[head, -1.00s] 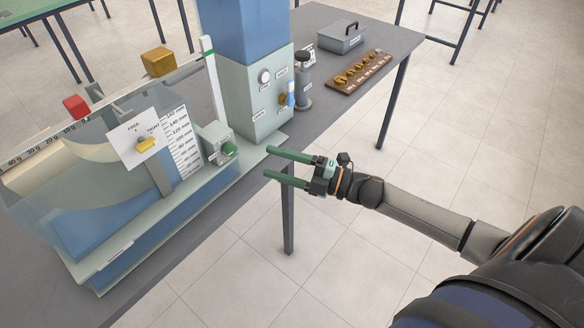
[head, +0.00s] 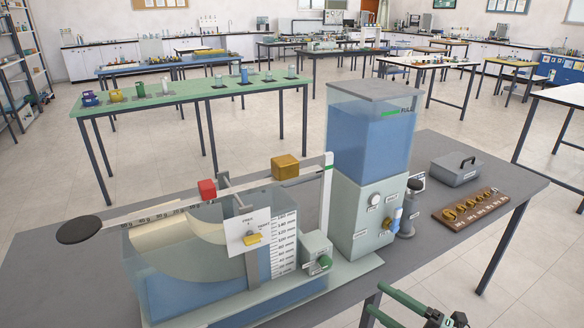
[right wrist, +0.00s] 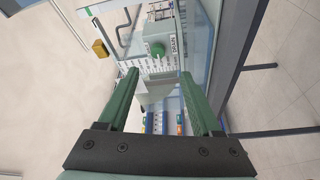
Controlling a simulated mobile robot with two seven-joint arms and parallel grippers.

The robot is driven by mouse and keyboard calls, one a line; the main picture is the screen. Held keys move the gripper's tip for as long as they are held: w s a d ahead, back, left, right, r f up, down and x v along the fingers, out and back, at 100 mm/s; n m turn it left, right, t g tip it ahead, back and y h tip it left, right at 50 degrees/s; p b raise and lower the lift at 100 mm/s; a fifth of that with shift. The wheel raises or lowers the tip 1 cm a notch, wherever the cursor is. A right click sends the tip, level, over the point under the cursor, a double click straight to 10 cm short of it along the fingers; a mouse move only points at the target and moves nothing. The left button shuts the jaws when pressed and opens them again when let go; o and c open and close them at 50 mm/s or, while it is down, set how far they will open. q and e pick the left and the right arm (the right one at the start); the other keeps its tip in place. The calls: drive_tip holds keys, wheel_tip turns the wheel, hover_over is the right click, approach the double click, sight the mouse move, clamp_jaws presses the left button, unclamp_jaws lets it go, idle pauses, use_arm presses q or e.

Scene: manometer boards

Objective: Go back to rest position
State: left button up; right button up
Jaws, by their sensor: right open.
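My right gripper (head: 375,299) shows at the bottom edge of the head view, its green fingers apart with nothing between them. It is in front of the bench, apart from the apparatus. In the right wrist view the open fingers (right wrist: 159,78) point towards the apparatus, with its green knob (right wrist: 158,48) beyond them. The apparatus has a clear water tank (head: 165,275), a balance beam (head: 258,183) with a red block (head: 207,189) and a brass block (head: 285,167), and a tall blue-filled reservoir (head: 368,140). My left gripper is not in view.
The grey bench (head: 60,290) also carries a grey case (head: 456,170), a wooden weight rack (head: 471,209) and a dark-topped cylinder (head: 408,210). A green table (head: 200,95) stands behind. Tiled floor is clear at the right front.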

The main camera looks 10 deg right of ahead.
drive_tip(key=s+a+f+m+g+h+p, duration=0.2)
drive_tip(key=s+a+f+m+h, duration=0.2)
drive_tip(key=s+f+m, duration=0.3)
drive_tip(key=s+a+f+m+g+h+p, duration=0.3)
drive_tip(key=s+f+m, duration=0.5)
drive_tip(key=m, duration=0.6)
drive_tip(key=s+a+h, duration=0.1)
drive_tip(key=h, duration=0.1)
drive_tip(key=shift+s+f+g+h+p, duration=0.2)
drive_tip(key=shift+g+h+p, duration=0.1)
drive_tip(key=shift+h+p, duration=0.1)
